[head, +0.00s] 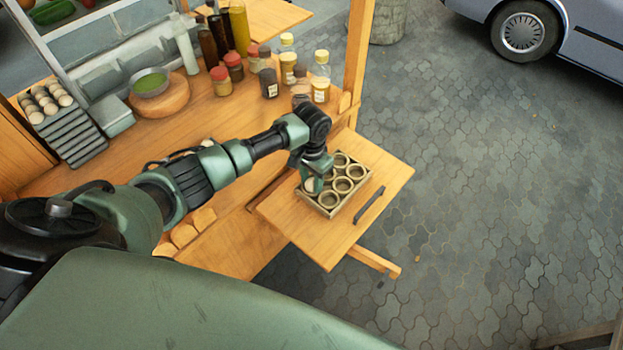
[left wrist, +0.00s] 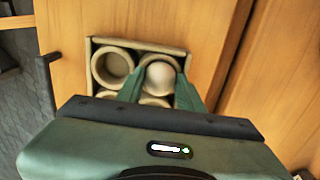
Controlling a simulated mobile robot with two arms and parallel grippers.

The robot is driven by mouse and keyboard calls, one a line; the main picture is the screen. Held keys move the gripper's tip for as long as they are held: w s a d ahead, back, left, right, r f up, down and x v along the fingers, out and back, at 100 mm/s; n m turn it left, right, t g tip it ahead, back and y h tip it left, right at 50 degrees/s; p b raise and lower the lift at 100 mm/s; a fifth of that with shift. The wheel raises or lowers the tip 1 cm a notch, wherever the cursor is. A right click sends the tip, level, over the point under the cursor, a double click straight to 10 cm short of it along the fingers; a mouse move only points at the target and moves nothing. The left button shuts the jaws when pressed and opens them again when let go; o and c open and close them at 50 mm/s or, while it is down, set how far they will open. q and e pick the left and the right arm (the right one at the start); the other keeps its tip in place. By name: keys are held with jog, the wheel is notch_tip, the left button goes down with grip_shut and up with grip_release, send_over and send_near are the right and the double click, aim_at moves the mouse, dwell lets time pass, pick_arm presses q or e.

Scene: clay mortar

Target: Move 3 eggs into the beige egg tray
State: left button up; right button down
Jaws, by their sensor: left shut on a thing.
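The beige egg tray (head: 331,212) with round cups sits on a small wooden side shelf. My left gripper (head: 316,184) reaches down into it at its left side. In the left wrist view, the gripper (left wrist: 160,88) is shut on a pale egg (left wrist: 161,75), with one green finger on each side. The egg is in or just above a cup of the tray (left wrist: 140,43); I cannot tell if it touches the bottom. The cup beside it is empty, as are the other cups I can see. Several more eggs (head: 46,100) lie on top of a grey tray stack at the far left.
A wooden counter (head: 110,160) holds a green-filled bowl (head: 151,84) on a round board. Jars and bottles (head: 321,77) stand at the counter's back right. A wooden post (head: 358,45) rises behind the shelf. Paved ground lies open to the right, with a car (head: 590,35) beyond.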

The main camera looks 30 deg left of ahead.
pick_arm(q)
jog(key=o, duration=0.9)
jog(key=shift+c, duration=0.2)
